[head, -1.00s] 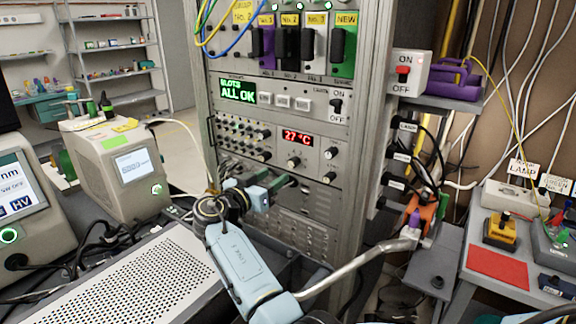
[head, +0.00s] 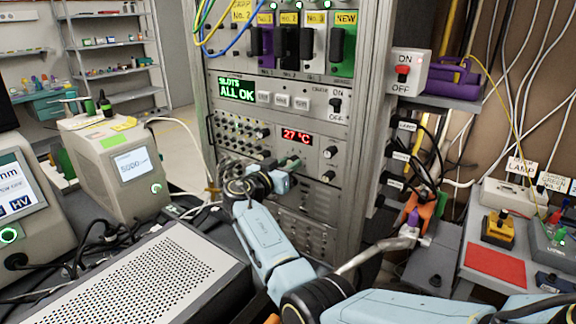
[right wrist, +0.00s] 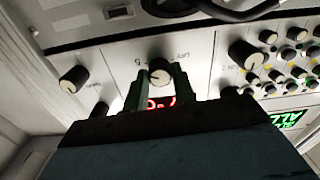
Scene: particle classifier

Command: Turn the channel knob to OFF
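A black knob marked ON above and OFF below (head: 335,104) sits at the right of the rack panel with the green display. I cannot read a channel label for certain. My right gripper (head: 291,164) is at the panel below it, by the knob under the red 27 °C display. In the right wrist view, its two dark green fingers (right wrist: 160,80) stand apart on either side of a round black knob (right wrist: 159,69) with a pale face. Whether they touch it I cannot tell. My left gripper is not in view.
The temperature display (head: 297,136) has more knobs (head: 329,152) to its right and a dense field of small knobs (head: 240,132) to its left. Cables hang right of the rack. A perforated metal case (head: 150,280) lies in front on the left.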

